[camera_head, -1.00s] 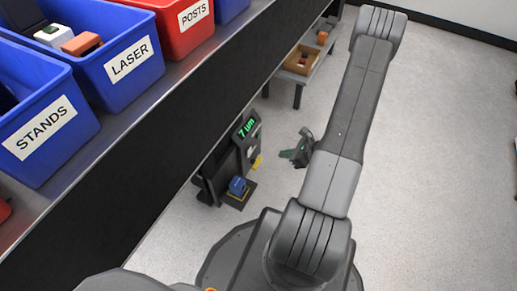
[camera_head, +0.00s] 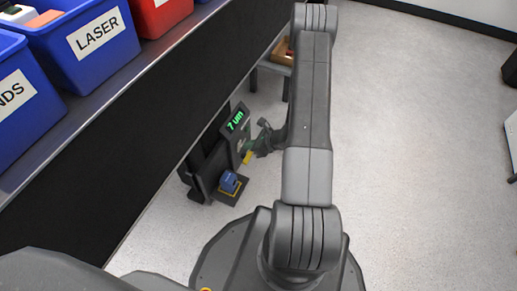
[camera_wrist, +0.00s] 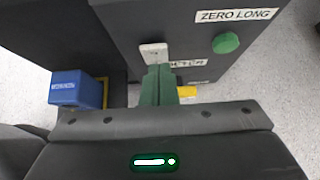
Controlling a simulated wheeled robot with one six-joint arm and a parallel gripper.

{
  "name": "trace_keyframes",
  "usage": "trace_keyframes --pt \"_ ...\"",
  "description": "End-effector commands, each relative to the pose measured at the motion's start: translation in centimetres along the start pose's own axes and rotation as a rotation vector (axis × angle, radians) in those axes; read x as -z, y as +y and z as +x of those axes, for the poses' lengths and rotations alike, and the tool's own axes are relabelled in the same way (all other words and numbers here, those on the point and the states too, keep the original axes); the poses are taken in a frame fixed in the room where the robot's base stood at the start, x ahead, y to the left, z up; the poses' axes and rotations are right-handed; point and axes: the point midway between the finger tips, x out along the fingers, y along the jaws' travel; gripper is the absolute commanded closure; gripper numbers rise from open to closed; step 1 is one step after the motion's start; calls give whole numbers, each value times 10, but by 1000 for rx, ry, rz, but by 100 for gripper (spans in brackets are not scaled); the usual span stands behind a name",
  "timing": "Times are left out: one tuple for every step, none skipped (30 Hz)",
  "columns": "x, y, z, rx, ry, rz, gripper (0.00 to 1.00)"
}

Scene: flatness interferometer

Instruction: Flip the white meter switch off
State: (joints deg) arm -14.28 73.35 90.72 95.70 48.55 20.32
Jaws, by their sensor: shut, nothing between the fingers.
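The white meter switch (camera_wrist: 153,52) is on the dark front of the meter in the wrist view, above a partly hidden label. My gripper (camera_wrist: 158,72) has its green fingers together and empty, with the tips right at the switch's lower edge. I cannot tell whether they touch it. In the head view the meter (camera_head: 236,121) shows a green "7 um" reading, and my gripper (camera_head: 250,147) is at its front. The switch is not clear there behind the fingers.
A green round button (camera_wrist: 225,43) sits right of the switch under a "ZERO LONG" label. A yellow part (camera_wrist: 187,91) lies just right of the fingers. A blue block (camera_wrist: 76,88) is to the left. Bins (camera_head: 95,38) stand on the shelf; open floor lies right.

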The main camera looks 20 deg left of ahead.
Motion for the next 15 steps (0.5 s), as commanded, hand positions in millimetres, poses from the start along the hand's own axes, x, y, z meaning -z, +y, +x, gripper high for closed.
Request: trace_keyframes --pt "-2 0 3 0 0 -2 100" --pt "-4 0 4 0 0 -2 100" --pt "-5 0 5 0 0 -2 100" --pt "-6 0 5 1 -1 -2 100" --pt "-6 0 6 1 -1 -1 100" --pt "-6 0 6 1 -1 -1 100" --pt "-6 0 6 1 -1 -1 100" --pt "-6 0 6 1 -1 -1 100" --pt "-6 0 6 1 0 0 100" --pt "-6 0 5 1 -1 0 100" --pt "-6 0 5 1 -1 0 100" --pt "-6 0 5 1 -1 0 100" --pt "-6 0 5 1 0 0 100" --pt "-6 0 5 1 0 0 100" --pt "-8 0 5 0 4 -1 100"
